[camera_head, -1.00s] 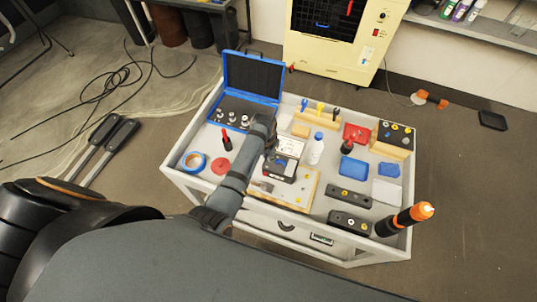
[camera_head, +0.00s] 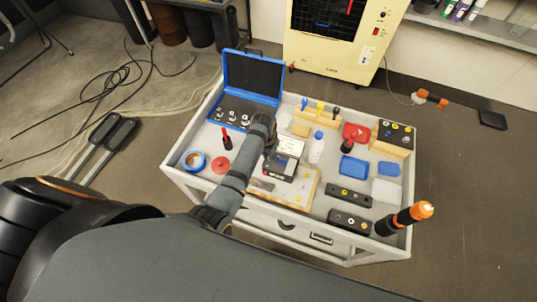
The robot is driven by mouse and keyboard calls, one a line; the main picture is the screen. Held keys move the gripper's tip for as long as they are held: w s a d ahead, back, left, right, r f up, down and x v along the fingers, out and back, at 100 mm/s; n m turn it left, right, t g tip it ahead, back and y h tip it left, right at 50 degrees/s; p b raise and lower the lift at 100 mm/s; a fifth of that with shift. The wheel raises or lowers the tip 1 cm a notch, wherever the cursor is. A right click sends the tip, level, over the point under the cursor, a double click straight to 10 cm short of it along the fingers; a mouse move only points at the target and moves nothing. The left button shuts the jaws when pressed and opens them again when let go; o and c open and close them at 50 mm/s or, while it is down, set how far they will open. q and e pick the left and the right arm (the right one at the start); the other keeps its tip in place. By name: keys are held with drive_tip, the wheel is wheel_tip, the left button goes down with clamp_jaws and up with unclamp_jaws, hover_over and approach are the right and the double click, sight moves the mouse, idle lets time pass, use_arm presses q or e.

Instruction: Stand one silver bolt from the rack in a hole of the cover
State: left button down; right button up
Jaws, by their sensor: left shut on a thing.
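My left gripper (camera_head: 269,149) points down over the middle of the white-topped cart, at the left edge of a dark device (camera_head: 280,167) on a light wooden board (camera_head: 301,190). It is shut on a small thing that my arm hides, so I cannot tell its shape. Two dark blocks with small round silver and yellowish spots, a back one (camera_head: 348,196) and a front one (camera_head: 349,222), lie on the right; I cannot tell surely which part is the bolt rack or the cover. My right gripper is out of view.
An open blue case (camera_head: 251,75) with several silver pieces stands at the back left. A white bottle (camera_head: 317,148), blue tray (camera_head: 354,167), red tray (camera_head: 356,132) and upright orange-black tool (camera_head: 404,218) crowd the right. Blue tape (camera_head: 193,161) lies at left.

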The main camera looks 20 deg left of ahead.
use_arm(q)
drive_tip(key=shift+f, duration=0.6)
idle(0.4)
drive_tip(key=c, duration=1.3)
unclamp_jaws()
drive_tip(key=shift+o, duration=0.2)
drive_tip(key=shift+r, duration=0.25)
wheel_tip(320, 180, up, 7)
drive_tip(key=s, duration=0.1)
drive_tip(key=shift+a, duration=0.15)
